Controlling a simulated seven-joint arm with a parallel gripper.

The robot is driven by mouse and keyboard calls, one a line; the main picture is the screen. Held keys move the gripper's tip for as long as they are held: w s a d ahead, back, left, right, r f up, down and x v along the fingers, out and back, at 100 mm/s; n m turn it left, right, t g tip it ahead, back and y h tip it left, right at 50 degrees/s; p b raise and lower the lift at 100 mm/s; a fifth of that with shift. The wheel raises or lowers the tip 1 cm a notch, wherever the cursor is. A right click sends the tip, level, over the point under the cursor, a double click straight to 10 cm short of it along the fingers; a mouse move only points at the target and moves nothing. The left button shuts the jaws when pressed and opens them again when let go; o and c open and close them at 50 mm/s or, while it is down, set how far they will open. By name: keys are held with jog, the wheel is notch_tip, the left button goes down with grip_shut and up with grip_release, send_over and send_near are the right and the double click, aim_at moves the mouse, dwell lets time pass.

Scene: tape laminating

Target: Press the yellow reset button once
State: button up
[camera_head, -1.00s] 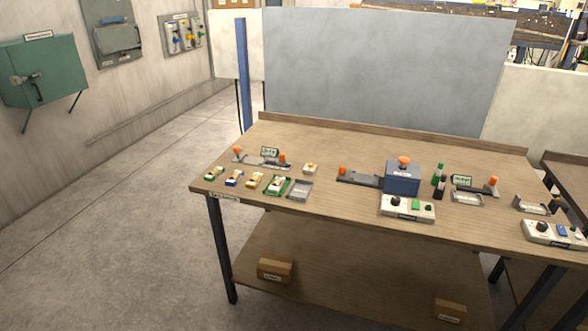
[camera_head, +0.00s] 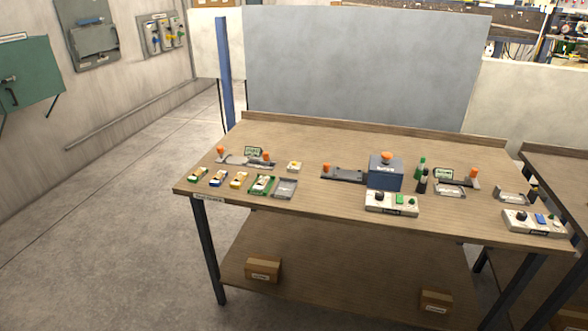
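No button that I can clearly identify as a yellow reset button shows. A small white box with an orange-yellow spot on top (camera_head: 294,167) sits on the workbench (camera_head: 330,215), left of centre; its label is too small to read. A white control box (camera_head: 392,203) at the front edge has a black knob, a green button and a small dark green one. Another white control box (camera_head: 533,222) at the right has a black knob, a blue button and a small green one. My gripper is not in view.
A blue-grey machine (camera_head: 385,173) with an orange knob stands behind the middle control box. Several small coloured pieces, a green tray (camera_head: 262,185) and a grey tray (camera_head: 285,189) lie at the left. Floor at the left is clear.

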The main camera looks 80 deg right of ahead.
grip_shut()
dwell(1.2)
